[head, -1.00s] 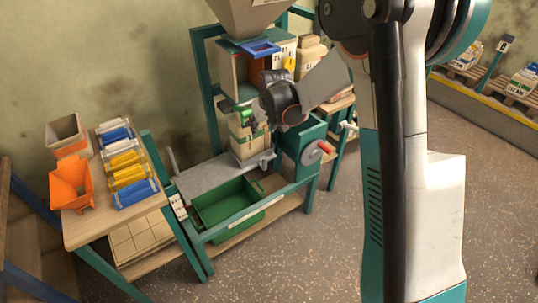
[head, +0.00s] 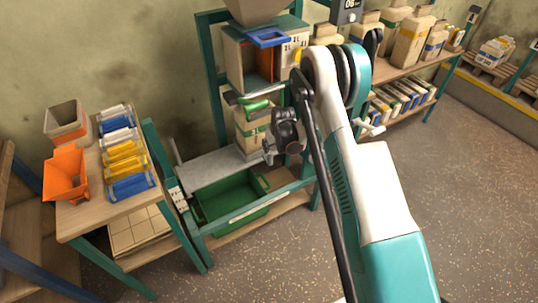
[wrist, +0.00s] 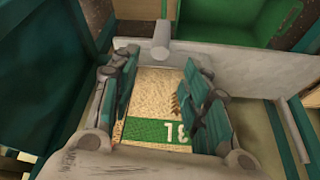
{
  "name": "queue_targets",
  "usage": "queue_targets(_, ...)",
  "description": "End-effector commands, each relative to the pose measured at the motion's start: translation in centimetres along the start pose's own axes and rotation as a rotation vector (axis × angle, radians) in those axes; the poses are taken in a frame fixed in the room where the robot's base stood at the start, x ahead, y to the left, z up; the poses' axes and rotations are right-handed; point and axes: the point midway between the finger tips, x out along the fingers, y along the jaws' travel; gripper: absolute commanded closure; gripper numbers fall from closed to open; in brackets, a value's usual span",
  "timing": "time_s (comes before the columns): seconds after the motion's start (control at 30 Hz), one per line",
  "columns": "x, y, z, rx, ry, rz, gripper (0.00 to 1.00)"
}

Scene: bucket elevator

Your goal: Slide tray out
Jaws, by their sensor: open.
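A grey metal tray (head: 215,165) lies flat across the teal stand, and its grey plate also shows in the wrist view (wrist: 230,70). A pale upright pack with a green band (head: 248,130) stands at the tray's back end. My gripper (head: 270,148) is at the pack's right side. In the wrist view my gripper (wrist: 160,95) is open, with a finger on each side of the pack's tan and green top (wrist: 155,130). I cannot tell whether the fingers touch it. A grey rounded peg (wrist: 160,42) stands just beyond the pack.
A green bin (head: 230,198) sits below the tray. A hopper and cabinet (head: 250,60) with a blue frame hang above. A side table (head: 90,200) at left holds orange containers and coloured packs. Open floor (head: 470,200) lies at right.

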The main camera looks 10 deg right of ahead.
Motion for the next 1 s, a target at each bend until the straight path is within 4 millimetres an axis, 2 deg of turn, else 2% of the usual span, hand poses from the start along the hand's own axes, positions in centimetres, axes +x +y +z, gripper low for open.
queue_targets(0.27, 3.1, 0.0, 0.2, -0.001, -0.001, 0.0, 0.57)
queue_targets(0.7, 11.4, 0.0, 0.2, 0.0, -0.001, 0.0, 0.57)
queue_targets(0.8, 12.7, 0.0, 0.2, 0.0, -0.001, 0.0, 0.57)
queue_targets(1.0, 14.0, 0.0, 0.2, 0.0, -0.001, 0.0, 0.57)
